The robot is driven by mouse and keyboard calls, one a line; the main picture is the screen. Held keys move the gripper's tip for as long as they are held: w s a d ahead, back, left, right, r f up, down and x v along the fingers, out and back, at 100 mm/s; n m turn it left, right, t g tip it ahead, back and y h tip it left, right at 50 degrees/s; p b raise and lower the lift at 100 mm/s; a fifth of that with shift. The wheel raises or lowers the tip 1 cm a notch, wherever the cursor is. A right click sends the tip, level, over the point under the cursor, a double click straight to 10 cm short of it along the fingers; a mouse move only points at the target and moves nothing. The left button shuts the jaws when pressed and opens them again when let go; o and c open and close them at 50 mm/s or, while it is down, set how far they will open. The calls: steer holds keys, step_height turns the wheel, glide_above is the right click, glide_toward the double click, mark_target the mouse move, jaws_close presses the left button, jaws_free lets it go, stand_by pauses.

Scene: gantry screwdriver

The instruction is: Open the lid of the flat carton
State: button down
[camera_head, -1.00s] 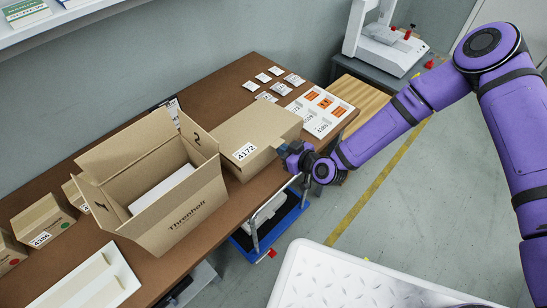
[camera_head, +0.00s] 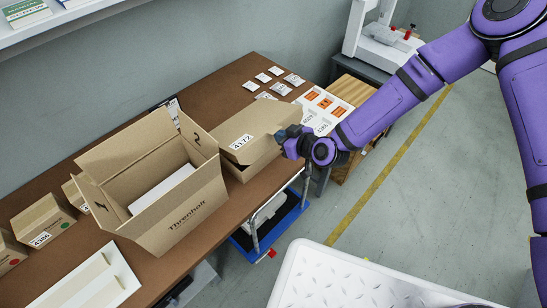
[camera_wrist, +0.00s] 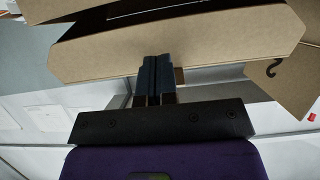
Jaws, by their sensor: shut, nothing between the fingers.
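The flat carton (camera_head: 256,161) is a brown box on the brown table, just right of the larger open box. Its lid (camera_head: 262,125), with a label marked 4172, is tilted up along the front, and a dark gap shows between lid and body. My gripper (camera_head: 287,138) is at the right front edge of the lid. In the wrist view my gripper (camera_wrist: 157,62) has its fingers together, with the tips at the lid's front flap (camera_wrist: 215,45). The tips overlap the flap's lower edge; I cannot tell how firmly they touch it. The inside of the carton is hidden.
The large open box (camera_head: 172,220) stands close on the left with its flaps up. White packets (camera_head: 265,78) and a sheet with orange labels (camera_head: 318,103) lie behind. Small cartons (camera_head: 42,222) are at the far left.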

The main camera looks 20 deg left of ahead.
steer(key=shift+a+r, duration=0.15)
steer(key=shift+r, duration=0.5)
steer(key=shift+h, duration=0.5)
steer(key=shift+w+a+r, duration=0.15)
steer(key=shift+a+r, duration=0.15)
steer(key=shift+r, duration=0.4)
steer(key=shift+w+a+r, duration=0.15)
steer(key=shift+a+r, duration=0.2)
steer(key=shift+r, duration=0.4)
steer(key=shift+w+a+r, duration=0.15)
steer(key=shift+a+r, duration=0.15)
steer(key=shift+r, duration=0.4)
steer(key=shift+g, duration=0.3)
steer(key=shift+h, duration=0.4)
steer(key=shift+w+a+r, duration=0.3)
steer(key=shift+a+r, duration=0.4)
steer(key=shift+r, duration=0.25)
steer(key=shift+w+a+r, duration=0.25)
steer(key=shift+a+r, duration=0.45)
steer(key=shift+r, duration=0.25)
